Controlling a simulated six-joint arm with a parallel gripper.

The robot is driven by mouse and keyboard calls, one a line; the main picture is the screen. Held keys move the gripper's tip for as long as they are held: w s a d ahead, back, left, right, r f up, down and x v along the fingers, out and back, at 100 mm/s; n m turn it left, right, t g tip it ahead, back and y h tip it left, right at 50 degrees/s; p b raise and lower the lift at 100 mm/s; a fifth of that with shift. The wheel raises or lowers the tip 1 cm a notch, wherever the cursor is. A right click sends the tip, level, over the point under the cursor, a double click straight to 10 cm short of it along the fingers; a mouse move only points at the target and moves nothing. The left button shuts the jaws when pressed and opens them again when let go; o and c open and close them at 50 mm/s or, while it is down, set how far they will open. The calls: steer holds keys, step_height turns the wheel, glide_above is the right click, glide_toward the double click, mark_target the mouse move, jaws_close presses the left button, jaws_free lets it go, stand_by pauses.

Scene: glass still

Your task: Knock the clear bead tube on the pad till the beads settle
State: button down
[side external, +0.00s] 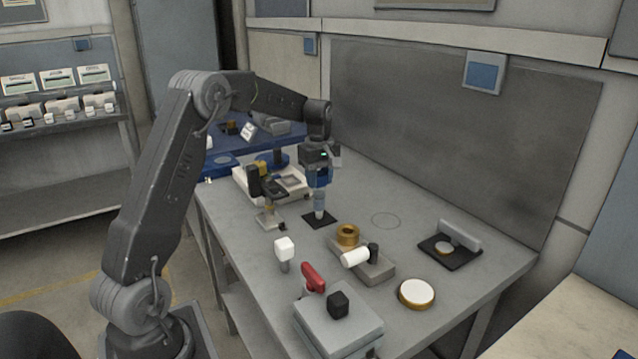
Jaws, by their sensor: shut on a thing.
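My gripper (317,178) points straight down near the middle of the grey table and is shut on the clear bead tube (319,201). The tube is upright, bluish above with a pale lower end. It stands over the black pad (313,221), its lower end at or just above the pad; I cannot tell if they touch. The beads are too small to make out. The upper part of the tube is hidden by the gripper.
A white device with a dark microscope-like top (268,180) stands close left. The table right of the pad, around a drawn circle (387,221), is clear.

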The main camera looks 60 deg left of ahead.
steer(key=shift+r, duration=0.6)
steer(key=shift+r, duration=0.9)
step_height(320, 180, down, 3)
steer(key=shift+f, duration=0.15)
steer(key=shift+r, duration=0.85)
